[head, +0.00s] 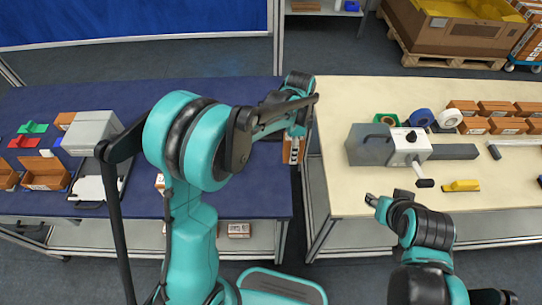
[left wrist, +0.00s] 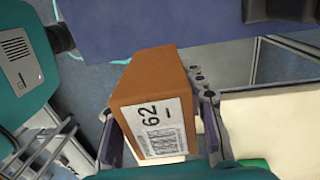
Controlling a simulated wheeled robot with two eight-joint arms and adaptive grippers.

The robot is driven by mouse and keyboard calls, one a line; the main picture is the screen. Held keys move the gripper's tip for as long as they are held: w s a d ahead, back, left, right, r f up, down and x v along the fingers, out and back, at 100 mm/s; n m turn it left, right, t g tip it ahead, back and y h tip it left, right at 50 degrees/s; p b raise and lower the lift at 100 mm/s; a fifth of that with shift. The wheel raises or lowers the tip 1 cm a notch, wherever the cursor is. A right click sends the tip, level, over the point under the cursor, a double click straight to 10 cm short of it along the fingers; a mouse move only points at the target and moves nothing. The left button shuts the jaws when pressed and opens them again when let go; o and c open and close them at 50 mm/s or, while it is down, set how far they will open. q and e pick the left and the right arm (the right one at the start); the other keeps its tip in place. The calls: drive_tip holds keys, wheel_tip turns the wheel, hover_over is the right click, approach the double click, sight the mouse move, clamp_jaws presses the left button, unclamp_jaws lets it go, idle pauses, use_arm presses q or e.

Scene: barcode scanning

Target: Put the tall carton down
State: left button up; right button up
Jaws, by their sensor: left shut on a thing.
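The tall carton (head: 292,150) is brown with a white label. My left gripper (head: 297,128) is shut on it and holds it near the right edge of the blue table (head: 250,190), by the gap to the cream table. In the left wrist view the carton (left wrist: 152,82) sits between the two fingers of the left gripper (left wrist: 160,130), its label with "62" and a barcode facing the camera. Its underside is not clear in the head view. My right gripper (head: 371,201) is by the front edge of the cream table; its fingers are too small to read.
The cream table (head: 350,100) carries a grey and white machine (head: 400,147), tape rolls (head: 421,118), a yellow object (head: 461,186) and several brown boxes (head: 495,108). A grey box-shaped device (head: 92,130) and small coloured items stand on the blue table's left. My left arm hides its middle.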

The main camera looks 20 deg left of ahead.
sight(302, 149)
use_arm(q)
drive_tip(key=shift+t, duration=0.6)
drive_tip(key=d+r, duration=0.2)
drive_tip(key=shift+s+d+r, duration=0.4)
drive_tip(key=shift+w+a+f, duration=0.1)
drive_tip(key=shift+a+f, duration=0.05)
drive_tip(key=shift+a, duration=0.05)
drive_tip(key=w+a+f, duration=0.1)
drive_tip(key=a+f, duration=0.1)
drive_tip(key=a, duration=0.1)
drive_tip(key=w+a+f+b, duration=0.1)
drive_tip(key=a+f, duration=0.1)
drive_tip(key=a, duration=0.2)
drive_tip(key=w+a+f+b, duration=0.1)
drive_tip(key=a+f, duration=0.1)
drive_tip(key=a, duration=0.1)
drive_tip(key=shift+a+f, duration=0.15)
drive_tip(key=shift+f, duration=0.05)
drive_tip(key=shift+f+b, duration=0.85)
drive_tip(key=shift+f, duration=1.2)
drive_tip(key=shift+f, duration=0.2)
drive_tip(key=o, duration=1.4)
drive_tip(key=shift+c, duration=0.2)
drive_tip(key=shift+r, duration=0.1)
